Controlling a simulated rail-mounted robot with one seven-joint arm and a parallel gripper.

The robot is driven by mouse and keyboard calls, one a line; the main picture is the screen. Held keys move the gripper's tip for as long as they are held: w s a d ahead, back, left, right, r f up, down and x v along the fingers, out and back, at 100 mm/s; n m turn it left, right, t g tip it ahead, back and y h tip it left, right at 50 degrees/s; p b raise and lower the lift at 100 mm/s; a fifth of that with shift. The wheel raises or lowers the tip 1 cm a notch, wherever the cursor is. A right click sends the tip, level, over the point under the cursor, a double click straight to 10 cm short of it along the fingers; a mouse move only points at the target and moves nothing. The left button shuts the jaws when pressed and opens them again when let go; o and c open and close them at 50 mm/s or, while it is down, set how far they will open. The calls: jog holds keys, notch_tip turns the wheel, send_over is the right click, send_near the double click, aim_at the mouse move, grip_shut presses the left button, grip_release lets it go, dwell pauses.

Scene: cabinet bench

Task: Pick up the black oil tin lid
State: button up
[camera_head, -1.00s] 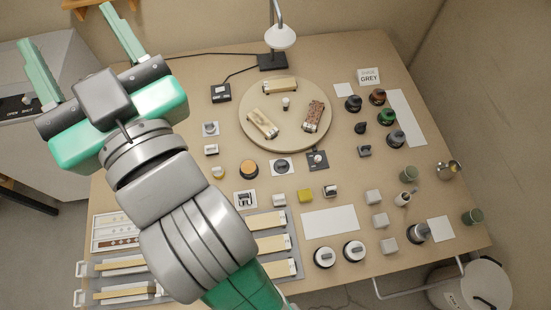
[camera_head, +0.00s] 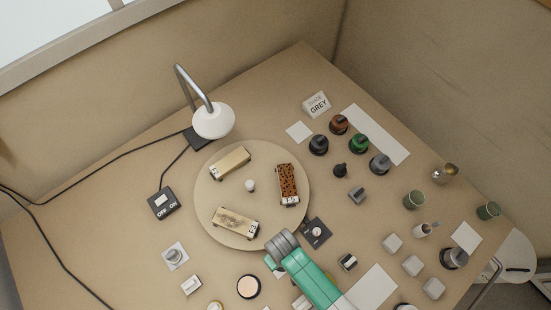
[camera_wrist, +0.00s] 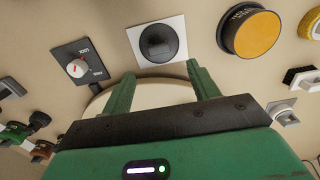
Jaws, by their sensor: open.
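Four dark tins with differently coloured lids stand at the back right in the head view. The black lid (camera_head: 318,143) tops the leftmost one, beside the brown-lidded and green-lidded tins. My gripper (camera_wrist: 158,78) shows in the wrist view with its two green fingers apart and nothing between them. The pale turntable edge shows beyond the fingers. In the head view my arm reaches in from the bottom, left of and nearer than the tins, and the fingertips cannot be made out. Dark, green and brown round shapes lie at the wrist view's left edge; which is the black lid is unclear.
The round turntable (camera_head: 207,192) bears several bars. A lamp (camera_head: 213,121) stands behind it. A dial plate (camera_head: 316,232), a small black piece (camera_head: 340,171) and a grey-lidded tin (camera_head: 380,163) lie to the right. A white card (camera_head: 299,132) lies left of the black-lidded tin.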

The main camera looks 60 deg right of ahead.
jog(key=shift+s+a+f, duration=0.1)
jog(key=shift+s+f, duration=0.1)
jog(key=shift+f, duration=0.85)
jog(key=f+b, duration=0.1)
jog(key=f, duration=0.4)
jog(key=shift+w+f+b, duration=0.2)
jog(key=shift+f+b, duration=0.05)
jog(key=shift+b, duration=0.1)
jog(key=c, duration=1.1)
jog(key=shift+o, duration=0.2)
jog(key=shift+r, duration=0.1)
notch_tip(320, 180, up, 10)
jog(key=p, duration=0.2)
jog(key=w+a+r+p, duration=0.1)
jog(key=w+a+p, duration=0.3)
jog(key=a, duration=0.8)
jog(key=w, duration=0.2)
jog(key=shift+w+a, duration=0.3)
jog(key=shift+w, duration=0.1)
